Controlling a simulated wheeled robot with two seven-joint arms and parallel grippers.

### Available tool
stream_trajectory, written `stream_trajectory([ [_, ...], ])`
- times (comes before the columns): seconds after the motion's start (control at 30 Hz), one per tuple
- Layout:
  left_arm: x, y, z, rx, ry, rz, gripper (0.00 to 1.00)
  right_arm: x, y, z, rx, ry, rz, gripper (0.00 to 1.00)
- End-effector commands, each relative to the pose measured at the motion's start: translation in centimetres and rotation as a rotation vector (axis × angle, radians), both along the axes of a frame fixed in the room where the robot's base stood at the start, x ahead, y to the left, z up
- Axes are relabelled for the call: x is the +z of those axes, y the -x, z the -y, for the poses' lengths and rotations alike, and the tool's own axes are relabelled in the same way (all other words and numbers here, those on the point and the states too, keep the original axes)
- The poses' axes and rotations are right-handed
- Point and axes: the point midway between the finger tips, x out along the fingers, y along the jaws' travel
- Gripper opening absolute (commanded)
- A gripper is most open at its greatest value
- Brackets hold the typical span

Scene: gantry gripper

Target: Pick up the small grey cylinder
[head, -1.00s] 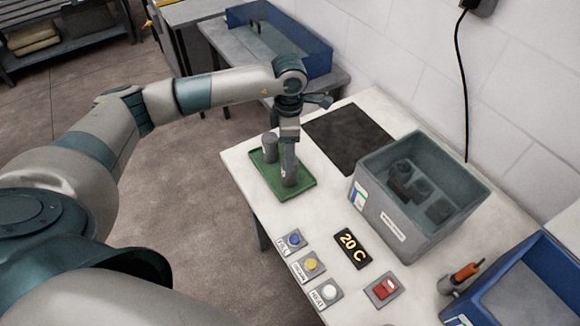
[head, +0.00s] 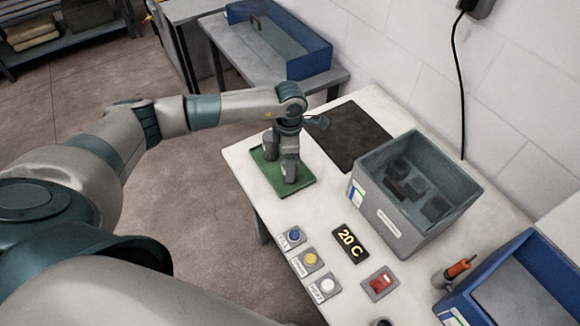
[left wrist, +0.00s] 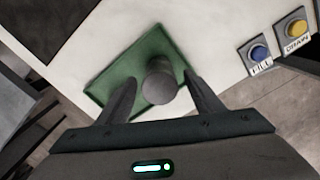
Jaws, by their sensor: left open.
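A grey cylinder (left wrist: 160,82) stands on the green tray (head: 262,181) and lies between the fingers of my left gripper (left wrist: 162,100) in the left wrist view. A gap shows between it and each finger. In the head view my left gripper (head: 290,160) points down over the tray, open, and partly hides what is between its fingers. Another grey upright cylinder (head: 269,143) shows just left of the gripper in the head view, partly covered by it. I cannot tell their relative sizes clearly. My right gripper is not in view.
A grey bin (head: 387,215) with dark parts stands right of the tray, beside a black mat (head: 348,137). Buttons (head: 311,258), a 20 C display (head: 350,243) and a red switch (head: 380,283) sit nearer. A blue bin (head: 500,262) stands at the right.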

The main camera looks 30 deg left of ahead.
Motion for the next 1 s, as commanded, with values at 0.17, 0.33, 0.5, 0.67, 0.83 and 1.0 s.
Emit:
stream_trajectory([
  [0.17, -1.4, 0.0, 0.1, 0.001, -0.001, -0.004, 0.61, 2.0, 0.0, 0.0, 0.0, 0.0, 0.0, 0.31],
  [0.33, -3.4, -0.1, 0.1, 0.002, 0.0, -0.002, 0.61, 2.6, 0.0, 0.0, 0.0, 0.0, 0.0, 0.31],
  [0.5, -3.9, -0.1, 0.1, 0.001, 0.0, -0.001, 0.61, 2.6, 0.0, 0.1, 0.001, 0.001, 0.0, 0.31],
  [0.67, -3.9, -0.1, 0.1, 0.001, 0.0, -0.001, 0.61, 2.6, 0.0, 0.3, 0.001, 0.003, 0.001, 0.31],
  [0.83, -3.9, -0.1, 0.1, 0.001, 0.0, -0.001, 0.61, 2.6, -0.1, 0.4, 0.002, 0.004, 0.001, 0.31],
  [1.0, -3.9, -0.1, 0.0, 0.001, 0.0, -0.001, 0.32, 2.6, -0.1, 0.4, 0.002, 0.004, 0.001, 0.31],
])
